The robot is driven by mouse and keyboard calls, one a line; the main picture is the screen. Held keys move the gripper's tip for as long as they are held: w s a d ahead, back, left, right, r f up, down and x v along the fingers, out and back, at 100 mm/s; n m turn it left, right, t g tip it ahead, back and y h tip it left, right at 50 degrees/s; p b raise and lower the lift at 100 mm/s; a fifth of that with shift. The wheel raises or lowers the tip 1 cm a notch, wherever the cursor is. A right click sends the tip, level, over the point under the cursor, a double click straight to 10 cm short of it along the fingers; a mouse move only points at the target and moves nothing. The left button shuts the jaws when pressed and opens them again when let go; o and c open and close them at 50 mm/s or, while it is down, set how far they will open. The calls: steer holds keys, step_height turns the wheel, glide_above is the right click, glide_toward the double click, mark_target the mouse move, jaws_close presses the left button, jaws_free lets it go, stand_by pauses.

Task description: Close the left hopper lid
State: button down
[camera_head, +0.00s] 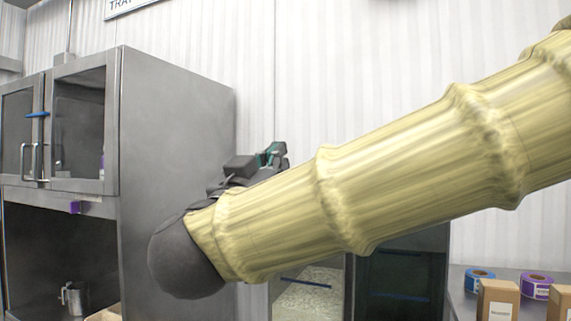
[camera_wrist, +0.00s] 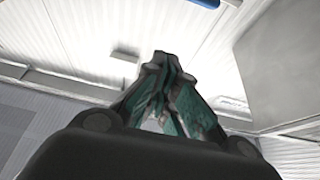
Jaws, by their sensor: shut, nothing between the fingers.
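My gripper (camera_wrist: 163,62) is shut and empty, its fingers together and pointing up in the wrist view. In the head view my gripper (camera_head: 274,154) shows only partly, behind my sleeved arm and in front of the white wall. A rice-filled hopper window (camera_head: 308,292) with a blue strip shows below my arm. A dark window (camera_head: 402,278) with a blue strip is to its right. My arm hides the area above these windows, and I cannot make out the left hopper lid or its position.
A steel cabinet (camera_head: 175,130) with glass doors stands at the left, close to my gripper in the picture. A metal cup (camera_head: 75,298) is in its lower opening. Tape rolls (camera_head: 537,286) and small boxes (camera_head: 497,300) are at the lower right. A grey panel (camera_wrist: 285,65) fills the wrist view's right side.

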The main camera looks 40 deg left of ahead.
steer(key=p+x, duration=0.3)
steer(key=x, duration=0.6)
steer(key=shift+w+f+p, duration=0.15)
steer(key=shift+f+p, duration=0.35)
steer(key=shift+f, duration=0.6)
steer(key=shift+w+f+p, duration=0.2)
steer(key=shift+f+p, duration=0.25)
steer(key=shift+f, duration=0.6)
steer(key=shift+t, duration=0.7)
steer(key=f+b, duration=0.5)
steer(key=shift+s+f, duration=0.1)
steer(key=shift+s, duration=0.25)
steer(key=shift+f, duration=0.1)
